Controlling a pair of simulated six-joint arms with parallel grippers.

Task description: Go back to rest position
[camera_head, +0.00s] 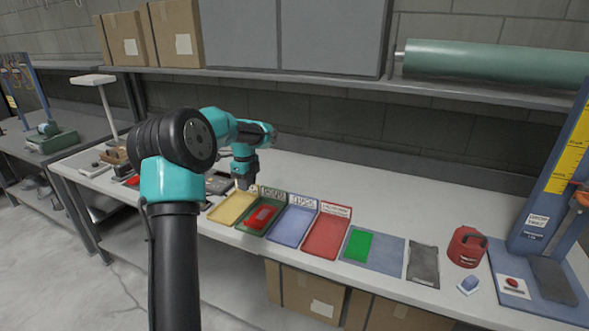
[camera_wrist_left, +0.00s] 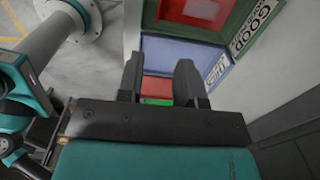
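My left gripper (camera_head: 246,183) hangs above the workbench, over the back edge of the yellow tray (camera_head: 230,210) and near the green tray (camera_head: 249,224). In the left wrist view, the two dark fingertips of this gripper (camera_wrist_left: 160,75) stand apart with nothing between them. Trays show through the gap and beyond it, including a blue tray (camera_wrist_left: 175,50). My right gripper is in neither view.
A red piece (camera_head: 262,216) lies in the green tray. A blue tray (camera_head: 291,226), a red tray (camera_head: 326,237) and a green piece (camera_head: 358,246) follow to the right. A red container (camera_head: 467,247) stands further right. A shelf (camera_head: 430,89) runs above the bench.

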